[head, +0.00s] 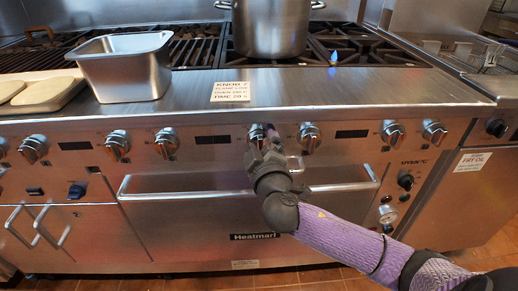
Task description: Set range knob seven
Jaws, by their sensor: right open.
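A row of silver range knobs runs along the stove's front panel. My right arm reaches in from the lower right, and its gripper (264,146) is at a middle knob (256,133), below the printed card. The gripper is open and partly hides this knob; I cannot tell whether the fingers touch it. Another knob (309,136) is just to the right of the gripper. Farther right are two more knobs (393,133) and (434,131). My left gripper is not in view.
A large steel pot (270,28) stands on the burners, with a small blue flame (334,57) to its right. A steel pan (124,68) sits at left beside a board (48,93). The oven handle (160,192) sticks out below the knobs, close to my arm.

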